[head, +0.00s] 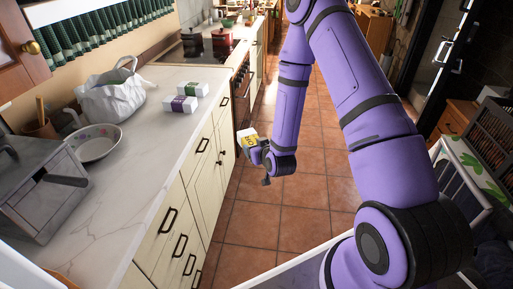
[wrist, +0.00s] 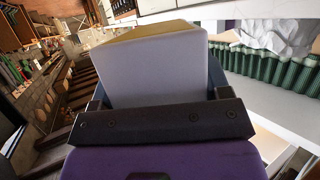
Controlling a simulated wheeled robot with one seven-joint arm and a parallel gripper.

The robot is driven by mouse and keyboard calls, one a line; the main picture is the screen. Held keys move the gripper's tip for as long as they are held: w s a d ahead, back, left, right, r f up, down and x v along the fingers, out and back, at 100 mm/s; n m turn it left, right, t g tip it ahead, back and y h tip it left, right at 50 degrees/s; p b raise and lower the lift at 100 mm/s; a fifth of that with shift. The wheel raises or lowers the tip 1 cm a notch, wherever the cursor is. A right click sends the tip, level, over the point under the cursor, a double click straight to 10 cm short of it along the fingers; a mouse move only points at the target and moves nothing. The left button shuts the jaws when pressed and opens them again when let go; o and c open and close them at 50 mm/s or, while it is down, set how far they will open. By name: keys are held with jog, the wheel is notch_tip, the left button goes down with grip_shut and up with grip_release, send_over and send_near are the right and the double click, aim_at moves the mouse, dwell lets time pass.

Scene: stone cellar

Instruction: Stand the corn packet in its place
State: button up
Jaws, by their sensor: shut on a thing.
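The corn packet, a white box with a yellow label (head: 247,138), is held in my gripper (head: 257,153) above the floor, just right of the counter's cabinet fronts. In the wrist view the packet (wrist: 155,72) fills the space between the fingers, a plain pale face towards the camera and a yellowish face along the top. My gripper is shut on it. Two similar white packets lie on the counter (head: 128,160), one with a green label (head: 193,88) and one with a purple label (head: 180,104). No marked place for the packet can be made out.
A white bag (head: 112,96), a shallow bowl (head: 97,143) and a grey metal box (head: 45,190) stand on the left of the counter. Pots (head: 222,42) sit on the hob beyond. The counter's front stretch is clear. Tiled floor (head: 300,215) is open beside it.

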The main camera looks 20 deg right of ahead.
jog(key=shift+s, duration=0.3)
jog(key=shift+s+a+r, duration=0.1)
jog(key=shift+a+r, duration=0.05)
jog(key=shift+r, duration=0.3)
jog(key=shift+a+r, duration=0.15)
jog(key=s+a+r+n+y, duration=0.1)
jog(key=a+r, duration=0.8)
jog(key=r, duration=1.2)
jog(key=s+a+r+n+y, duration=0.2)
jog(key=a+r, duration=0.7)
jog(key=r, duration=1.2)
jog(key=s+a+r+n+g+y, duration=0.1)
jog(key=s+a+r, duration=0.3)
jog(key=r, duration=1.8)
jog(key=a+y, duration=0.1)
jog(key=a, duration=0.4)
jog(key=shift+s+a+n, duration=0.15)
jog(key=shift+a+n, duration=0.05)
jog(key=shift+n, duration=0.1)
jog(key=shift+s+d+r, duration=0.2)
jog(key=shift+d+r, duration=0.05)
jog(key=shift+w+a+f, duration=0.2)
jog(key=shift+w+f, duration=0.1)
jog(key=shift+w, duration=0.05)
jog(key=shift+d, duration=0.1)
